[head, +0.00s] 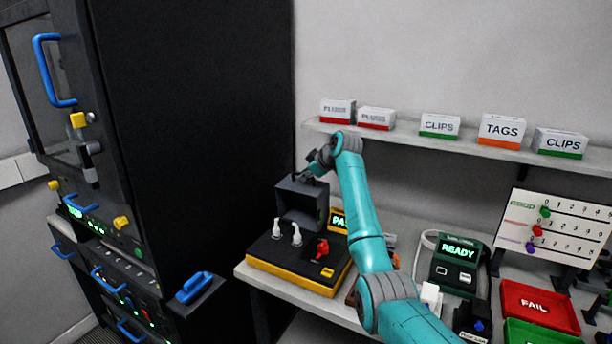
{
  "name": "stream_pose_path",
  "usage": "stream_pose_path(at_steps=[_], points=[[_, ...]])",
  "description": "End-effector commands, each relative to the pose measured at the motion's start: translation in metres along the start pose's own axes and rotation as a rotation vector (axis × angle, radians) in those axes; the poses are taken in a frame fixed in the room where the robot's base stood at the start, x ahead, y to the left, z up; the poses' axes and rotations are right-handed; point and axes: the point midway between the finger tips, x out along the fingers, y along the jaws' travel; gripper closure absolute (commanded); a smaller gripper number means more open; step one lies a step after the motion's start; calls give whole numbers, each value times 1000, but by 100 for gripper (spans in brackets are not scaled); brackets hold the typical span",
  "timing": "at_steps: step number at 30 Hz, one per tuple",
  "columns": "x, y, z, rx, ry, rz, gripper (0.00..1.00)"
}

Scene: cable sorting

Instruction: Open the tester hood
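The tester (300,262) sits on the left end of the bench, with a black top and a yellow lower edge. Its dark grey hood (302,203) stands raised at the back of the base, its hollow side facing the front. Two white plugs (296,236) and a red part (321,248) on the tester top are uncovered. A small display (339,219) behind it shows green letters, partly hidden by my arm. My gripper (311,172) is at the hood's upper edge; the view is too small to tell whether it touches the hood or how its fingers stand.
A tall black cabinet (200,130) stands close on the left. A shelf (470,152) with labelled boxes runs above the bench. A READY device (458,260), a red FAIL tray (540,306) and a counter board (555,228) stand on the right.

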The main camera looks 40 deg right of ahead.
Motion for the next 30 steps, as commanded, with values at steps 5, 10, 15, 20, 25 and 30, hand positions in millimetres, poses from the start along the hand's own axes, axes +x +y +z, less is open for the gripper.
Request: stream_pose_path(at_steps=[5, 10, 15, 20, 25, 30], points=[[0, 0, 0, 0, 0, 0, 63], [0, 0, 0, 0, 0, 0, 63], [-10, 1, 0, 0, 1, 2, 63], [-36, 1, 0, -1, 1, 3, 63], [-71, 1, 0, 0, 0, 3, 63], [-99, 1, 0, 0, 1, 2, 63]])
